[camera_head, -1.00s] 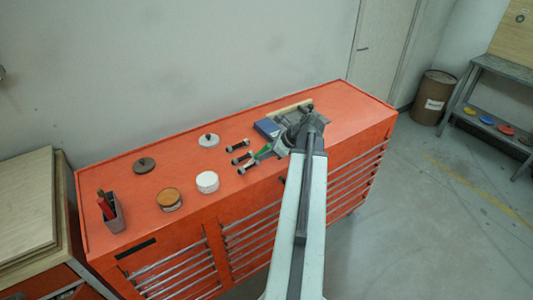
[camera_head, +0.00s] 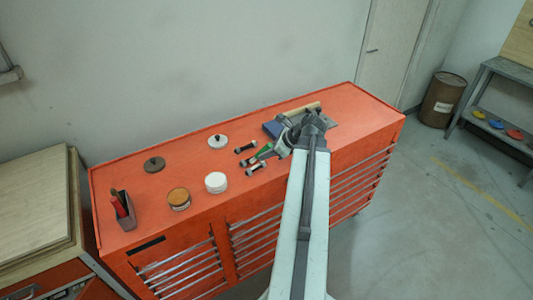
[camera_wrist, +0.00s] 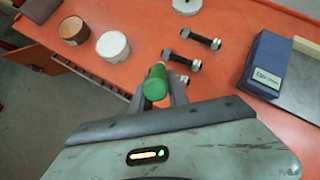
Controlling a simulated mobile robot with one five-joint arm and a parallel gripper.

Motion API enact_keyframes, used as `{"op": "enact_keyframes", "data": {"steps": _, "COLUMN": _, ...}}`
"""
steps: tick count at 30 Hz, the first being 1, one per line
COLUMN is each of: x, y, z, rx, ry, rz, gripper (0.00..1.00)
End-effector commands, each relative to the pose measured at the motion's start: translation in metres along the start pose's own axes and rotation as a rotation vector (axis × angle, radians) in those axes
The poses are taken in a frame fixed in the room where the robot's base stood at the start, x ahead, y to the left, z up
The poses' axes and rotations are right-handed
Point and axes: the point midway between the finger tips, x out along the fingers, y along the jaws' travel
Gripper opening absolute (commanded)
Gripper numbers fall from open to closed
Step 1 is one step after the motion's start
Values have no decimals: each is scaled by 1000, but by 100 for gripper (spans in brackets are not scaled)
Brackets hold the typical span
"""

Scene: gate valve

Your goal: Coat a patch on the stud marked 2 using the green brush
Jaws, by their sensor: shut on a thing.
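My gripper (camera_wrist: 162,92) is shut on the green brush (camera_wrist: 156,82), whose rounded green end faces the wrist camera. The brush also shows as a green spot in the head view (camera_head: 265,149). Its bristle end is hidden. Three dark studs with pale ends lie side by side on the orange cabinet top. In the wrist view the far stud (camera_wrist: 201,39) and the middle stud (camera_wrist: 181,61) are clear. The near stud (camera_wrist: 179,79) is partly hidden behind the brush and gripper. I cannot read any number on the studs. The brush is over or beside the near stud; contact cannot be told.
A blue box (camera_wrist: 267,63) lies right of the studs. A white round container (camera_wrist: 112,46) and a brown-topped jar (camera_wrist: 74,30) stand to the left. A pale lidded disc (camera_head: 218,141), a dark disc (camera_head: 154,164) and a grey holder (camera_head: 124,213) are farther off.

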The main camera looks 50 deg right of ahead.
Motion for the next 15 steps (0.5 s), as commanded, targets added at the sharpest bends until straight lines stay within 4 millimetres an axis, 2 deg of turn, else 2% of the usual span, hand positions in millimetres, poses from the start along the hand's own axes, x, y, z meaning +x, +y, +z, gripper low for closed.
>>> {"op": "enact_keyframes", "data": {"steps": 1, "x": -9, "y": -1, "z": 8, "rx": 0, "ry": 0, "rz": 0, "gripper": 0}}
{"op": "enact_keyframes", "data": {"steps": 4, "x": -17, "y": -2, "z": 15, "rx": 0, "ry": 0, "rz": 0, "gripper": 0}}
{"op": "enact_keyframes", "data": {"steps": 15, "x": -18, "y": -2, "z": 16, "rx": 0, "ry": 0, "rz": 0, "gripper": 0}}
